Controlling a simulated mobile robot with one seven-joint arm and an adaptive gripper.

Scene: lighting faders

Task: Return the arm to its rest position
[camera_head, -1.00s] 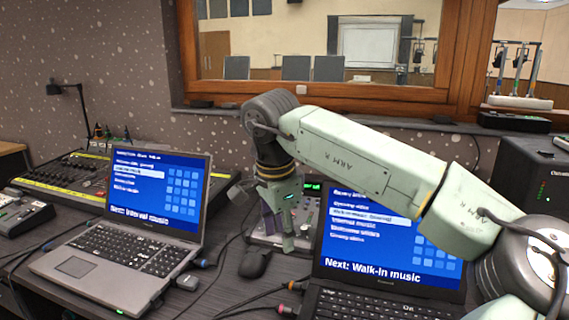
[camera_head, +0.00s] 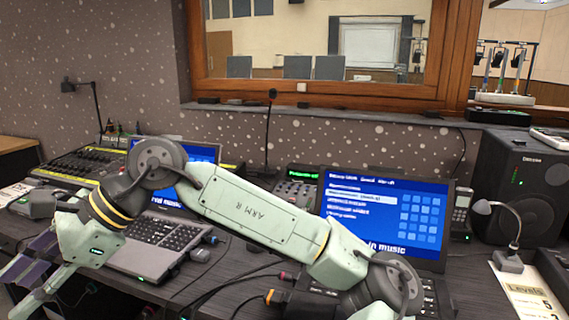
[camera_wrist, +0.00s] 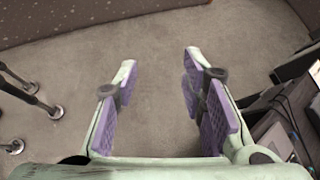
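My gripper (camera_head: 24,284) is at the lower left of the head view, past the front edge of the desk at the left. My pale green arm reaches from the lower right across both laptops to it. In the wrist view my gripper (camera_wrist: 160,78) is open, its two purple-padded fingers wide apart with nothing between them. Bare grey carpet (camera_wrist: 155,120) lies below. My arm hides part of the left laptop (camera_head: 150,245) and part of the right laptop (camera_head: 385,210).
A lighting console (camera_head: 75,163) stands at the back left. A small mixer (camera_head: 295,190) sits between the laptops. A black speaker (camera_head: 520,185) and a small lamp (camera_head: 507,260) are at the right. Chrome-footed legs (camera_wrist: 35,100) stand left in the wrist view.

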